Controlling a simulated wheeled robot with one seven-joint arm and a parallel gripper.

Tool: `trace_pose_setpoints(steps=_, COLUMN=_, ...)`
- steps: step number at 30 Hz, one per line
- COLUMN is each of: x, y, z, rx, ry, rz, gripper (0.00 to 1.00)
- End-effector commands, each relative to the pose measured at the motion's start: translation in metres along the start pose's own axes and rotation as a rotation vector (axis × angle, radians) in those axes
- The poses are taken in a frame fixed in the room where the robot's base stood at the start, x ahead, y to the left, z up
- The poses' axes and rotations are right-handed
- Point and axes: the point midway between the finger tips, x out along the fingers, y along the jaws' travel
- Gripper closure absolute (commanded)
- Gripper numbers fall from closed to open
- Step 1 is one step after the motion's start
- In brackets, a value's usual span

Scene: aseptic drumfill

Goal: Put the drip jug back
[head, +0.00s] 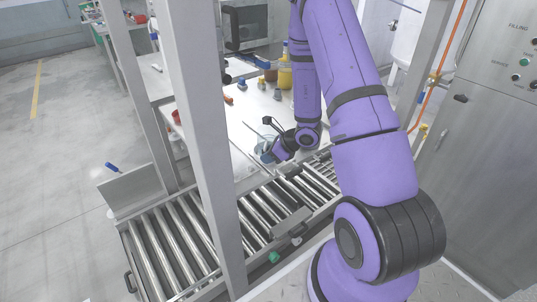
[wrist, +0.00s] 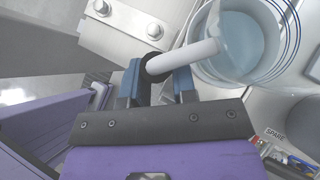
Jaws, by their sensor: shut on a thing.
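The drip jug (wrist: 236,48) is a clear round vessel with blue lines near its rim and pale blue inside, at the upper right of the wrist view. A pale, rod-like handle reaches from it to between my fingers. My gripper (wrist: 158,78) is shut on this handle with its two blue fingers. In the head view, the jug (head: 264,157) is small and partly hidden behind my gripper (head: 272,149), near the front edge of the white bench, just beyond the rollers. I cannot tell whether the jug touches the surface below.
A roller conveyor (head: 180,235) runs along the bench front. A grey post (head: 205,130) stands left of my arm. A steel cabinet (head: 485,150) is at right. A bolted metal plate (wrist: 135,22) is close by.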

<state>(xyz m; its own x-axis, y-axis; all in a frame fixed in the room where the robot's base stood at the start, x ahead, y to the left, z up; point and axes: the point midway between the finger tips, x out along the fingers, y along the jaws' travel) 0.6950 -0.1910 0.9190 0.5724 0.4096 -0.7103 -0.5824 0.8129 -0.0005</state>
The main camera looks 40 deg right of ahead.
Motion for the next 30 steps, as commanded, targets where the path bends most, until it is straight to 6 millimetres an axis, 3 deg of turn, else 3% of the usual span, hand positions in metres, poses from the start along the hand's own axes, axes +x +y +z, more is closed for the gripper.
trace_pose_setpoints(steps=8, x=0.004, y=0.000, z=-0.003, rx=0.001, ry=-0.001, rz=-0.001, gripper=1.00)
trace_pose_setpoints(steps=9, x=0.004, y=0.000, z=-0.003, rx=0.001, ry=0.000, rz=0.000, gripper=0.67)
trace_pose_setpoints(steps=12, x=0.003, y=0.000, z=-0.003, rx=0.001, ry=0.000, rz=0.000, gripper=0.49)
trace_pose_setpoints(steps=23, x=0.000, y=0.000, z=0.000, rx=-0.001, ry=-0.001, rz=0.000, gripper=0.49)
trace_pose_setpoints(steps=26, x=-0.006, y=0.000, z=0.006, rx=-0.001, ry=-0.002, rz=-0.001, gripper=0.49)
trace_pose_setpoints(steps=30, x=-0.033, y=-0.001, z=0.006, rx=0.001, ry=-0.002, rz=-0.004, gripper=0.49)
